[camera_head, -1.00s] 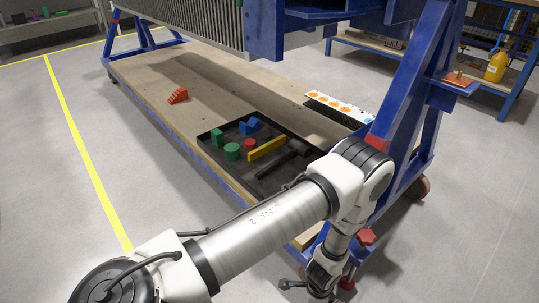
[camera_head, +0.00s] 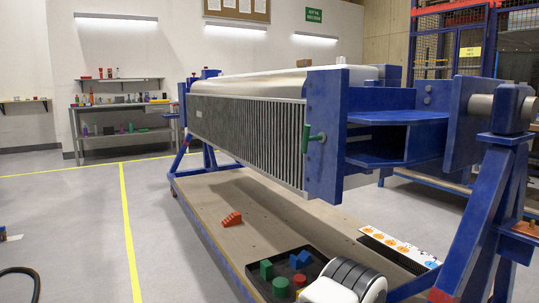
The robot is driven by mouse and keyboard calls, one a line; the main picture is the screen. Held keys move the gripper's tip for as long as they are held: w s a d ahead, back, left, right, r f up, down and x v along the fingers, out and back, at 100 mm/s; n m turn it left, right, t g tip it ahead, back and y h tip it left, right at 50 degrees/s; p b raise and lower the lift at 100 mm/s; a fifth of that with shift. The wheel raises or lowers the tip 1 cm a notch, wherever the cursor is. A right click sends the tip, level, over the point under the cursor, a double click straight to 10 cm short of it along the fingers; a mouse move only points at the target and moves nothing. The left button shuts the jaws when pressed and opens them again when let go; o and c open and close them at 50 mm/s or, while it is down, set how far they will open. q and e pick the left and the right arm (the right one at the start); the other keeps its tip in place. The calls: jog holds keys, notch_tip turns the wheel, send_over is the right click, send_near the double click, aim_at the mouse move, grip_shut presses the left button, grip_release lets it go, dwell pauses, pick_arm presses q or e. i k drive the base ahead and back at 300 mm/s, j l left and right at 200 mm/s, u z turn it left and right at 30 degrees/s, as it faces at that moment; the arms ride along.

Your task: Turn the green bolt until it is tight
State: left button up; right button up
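A green bolt (camera_head: 312,138) with a crosswise handle sticks out of the blue end plate (camera_head: 325,165) of the rotary jig, near the plate's left edge. How tight it sits cannot be told. The jig holds a long ribbed grey panel (camera_head: 245,135) between its blue end frames. Only a white and dark grey joint of my arm shows at the bottom edge, in front of the tray. Neither of my grippers is in view, and nothing of mine touches the bolt.
A black tray (camera_head: 252,277) with colored blocks lies on the jig's wooden base (camera_head: 205,195). A red stepped block (camera_head: 231,219) and a white strip with orange dots (camera_head: 398,245) are also there. A blue post (camera_head: 490,215) stands at right.

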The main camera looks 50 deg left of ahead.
aim_at(321, 137)
jog(key=u, duration=1.35)
